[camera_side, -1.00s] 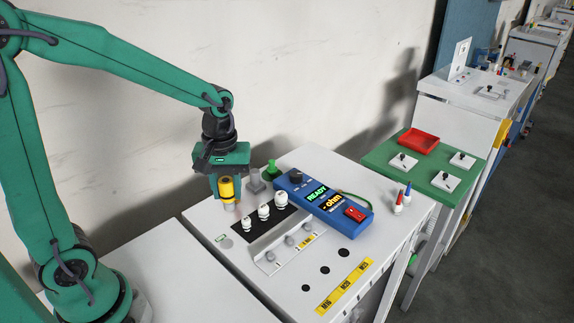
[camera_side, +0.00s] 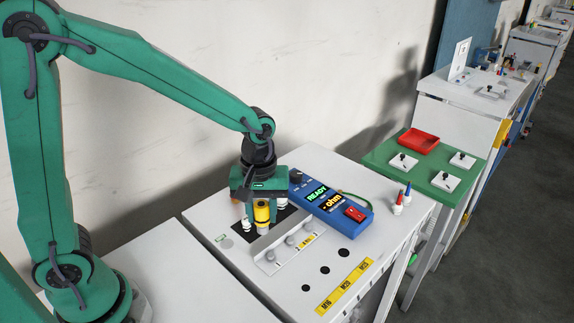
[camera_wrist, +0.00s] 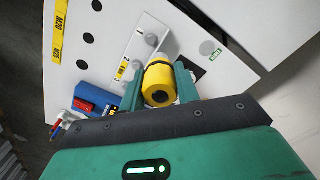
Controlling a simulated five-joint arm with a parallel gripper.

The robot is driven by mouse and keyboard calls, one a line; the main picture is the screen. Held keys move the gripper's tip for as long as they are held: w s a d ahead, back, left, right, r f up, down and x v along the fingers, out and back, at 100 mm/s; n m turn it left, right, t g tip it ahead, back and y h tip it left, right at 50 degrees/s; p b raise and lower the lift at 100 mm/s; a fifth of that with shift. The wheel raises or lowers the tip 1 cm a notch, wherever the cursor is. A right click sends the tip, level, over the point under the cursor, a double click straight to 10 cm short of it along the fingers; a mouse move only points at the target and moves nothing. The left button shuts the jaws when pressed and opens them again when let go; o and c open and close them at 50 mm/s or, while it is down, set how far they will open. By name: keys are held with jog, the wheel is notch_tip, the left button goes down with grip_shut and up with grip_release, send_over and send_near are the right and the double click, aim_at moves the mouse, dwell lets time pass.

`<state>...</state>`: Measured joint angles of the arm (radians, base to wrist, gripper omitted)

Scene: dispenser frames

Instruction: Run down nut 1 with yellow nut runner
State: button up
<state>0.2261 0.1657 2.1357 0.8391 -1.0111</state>
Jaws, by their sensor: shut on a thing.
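My gripper (camera_side: 262,206) is shut on the yellow nut runner (camera_side: 262,214), which hangs upright with its socket end down. The runner also shows in the wrist view (camera_wrist: 158,84), between my two green fingers. It is in front of the black mat in the side view, close to the pale metal bracket (camera_side: 268,262). The bracket carries several grey studs or nuts in a row, such as one (camera_wrist: 150,41) in the wrist view. Whether the socket touches anything is hidden.
White fittings, one (camera_side: 246,225) at the left, stand on the black mat, partly hidden by my gripper. A blue meter (camera_side: 329,203) reading READY lies just right. A yellow label strip (camera_side: 345,286) and dark holes are in front.

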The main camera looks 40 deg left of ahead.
jog(key=shift+d+f, duration=0.15)
jog(key=shift+d, duration=0.4)
jog(key=shift+d+f, duration=0.15)
jog(key=shift+d, duration=0.35)
jog(key=shift+f, duration=0.15)
jog(key=shift+f, duration=2.55)
jog(key=shift+f, duration=0.4)
dwell(1.5)
jog(key=shift+r, duration=0.1)
notch_tip(320, 180, up, 6)
dwell(0.9)
